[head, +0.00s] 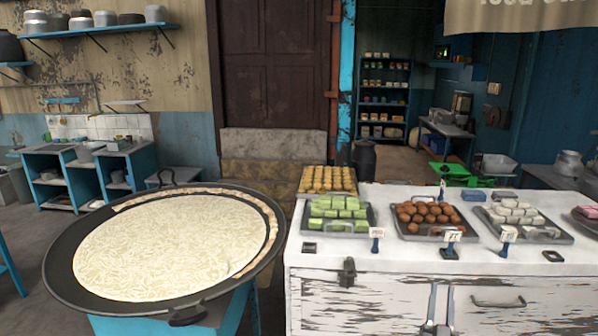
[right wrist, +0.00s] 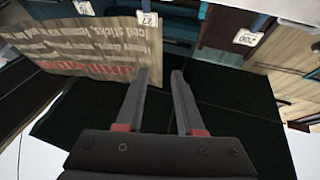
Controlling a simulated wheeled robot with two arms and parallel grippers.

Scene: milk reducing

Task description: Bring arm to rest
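My right gripper (head: 440,308) shows at the bottom edge of the head view, in front of the white counter's worn wooden front. Its two grey fingers point up with a gap between them. In the right wrist view the fingers of my right gripper (right wrist: 160,75) stand apart with nothing between them. My left gripper is in neither view. A wide black pan (head: 62,262) of pale milk (head: 170,245) stands at the left on a blue stand.
The white counter (head: 400,262) bears trays of green (head: 338,207), brown (head: 428,214) and white sweets (head: 515,214), with small price tags. A dark metal can (head: 364,158) stands behind it. Blue shelves (head: 384,100) are at the back. A cloth banner (right wrist: 90,55) shows upside down in the wrist view.

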